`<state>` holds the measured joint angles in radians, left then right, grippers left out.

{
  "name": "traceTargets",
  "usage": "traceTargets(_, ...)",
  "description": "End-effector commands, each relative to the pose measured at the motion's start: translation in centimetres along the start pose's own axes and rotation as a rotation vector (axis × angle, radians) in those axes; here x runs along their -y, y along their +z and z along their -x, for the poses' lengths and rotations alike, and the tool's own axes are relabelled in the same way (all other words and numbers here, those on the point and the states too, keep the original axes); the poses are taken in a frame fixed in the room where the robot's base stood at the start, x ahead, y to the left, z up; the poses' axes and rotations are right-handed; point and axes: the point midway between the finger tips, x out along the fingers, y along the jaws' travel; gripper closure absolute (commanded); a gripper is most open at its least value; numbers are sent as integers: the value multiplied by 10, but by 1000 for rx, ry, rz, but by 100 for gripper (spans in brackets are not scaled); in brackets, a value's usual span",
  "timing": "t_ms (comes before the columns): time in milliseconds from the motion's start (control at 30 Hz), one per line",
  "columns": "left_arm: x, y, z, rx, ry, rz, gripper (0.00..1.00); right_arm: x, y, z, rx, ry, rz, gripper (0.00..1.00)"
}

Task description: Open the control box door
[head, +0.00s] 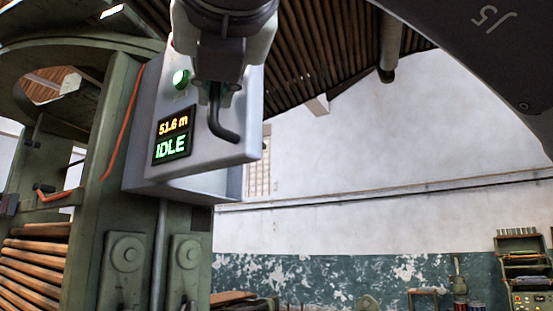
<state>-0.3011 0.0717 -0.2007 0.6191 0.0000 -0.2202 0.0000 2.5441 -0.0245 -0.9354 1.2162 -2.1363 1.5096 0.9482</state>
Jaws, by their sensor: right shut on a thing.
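The grey control box (226,186) is fixed to the green frame in the left half of the head view. Its light grey door (235,153) carries a green round button (181,78) and a display (173,136) reading "51.6 m" and "IDLE". The door stands at an angle to the box, its right side apart from the box body. My right gripper (215,90) reaches down from the top and is shut on the upper part of the dark door handle (221,125). The handle's bent lower end shows below the fingers. My left gripper is not in view.
A green metal frame (92,190) with an orange cable and stacked wooden slats (35,265) stands at left. My own arm link fills the upper right corner. The space right of the door is open up to the white wall (400,150). A green cabinet (525,275) is far right.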

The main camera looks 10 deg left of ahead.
Motion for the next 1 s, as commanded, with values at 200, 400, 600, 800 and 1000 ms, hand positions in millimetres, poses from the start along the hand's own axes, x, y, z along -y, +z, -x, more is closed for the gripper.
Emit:
traceTargets(200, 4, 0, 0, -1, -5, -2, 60, 0, 2, 1, 5, 1, 1, 100)
traceTargets(400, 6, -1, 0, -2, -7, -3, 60, 0, 2, 1, 5, 1, 1, 78)
traceTargets(600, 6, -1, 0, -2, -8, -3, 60, 0, 1, 0, 2, 0, 0, 63)
traceTargets(800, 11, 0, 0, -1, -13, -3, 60, 0, 1, 1, 2, 0, 0, 63)
traceTargets(1000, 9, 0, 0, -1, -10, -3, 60, 0, 2, 24, 4, 1, 1, 63)
